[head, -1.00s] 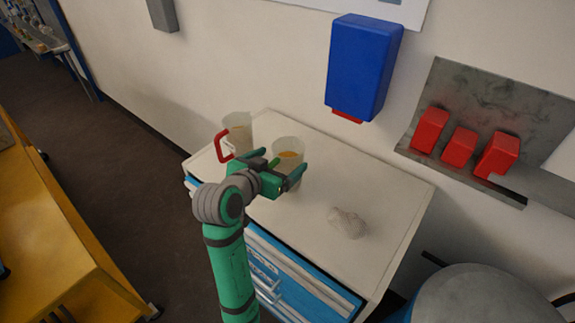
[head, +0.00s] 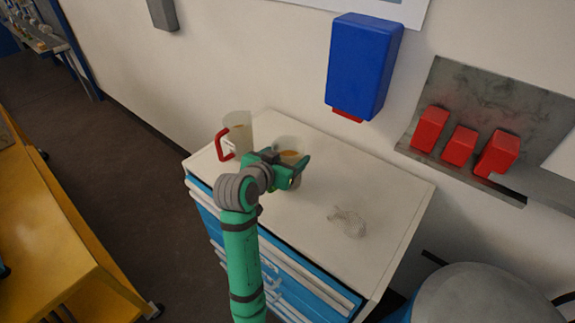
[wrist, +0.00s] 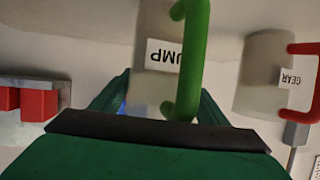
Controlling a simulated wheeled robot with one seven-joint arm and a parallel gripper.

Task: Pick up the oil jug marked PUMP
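The jug marked PUMP (head: 291,144) stands on the cabinet top, pale and translucent with amber contents. In the wrist view the fingers are spread, one each side of the jug and handle. Contact is not clear. The jug marked GEAR (head: 238,132), with a red handle, stands to its left; it also shows in the wrist view (wrist: 262,75).
A whitish crumpled lump (head: 347,222) lies on the right of the cabinet top (head: 385,190). A blue wall box (head: 362,65) hangs above its back edge. Red bins (head: 460,146) are on the wall at right. A grey drum (head: 485,295) stands front right.

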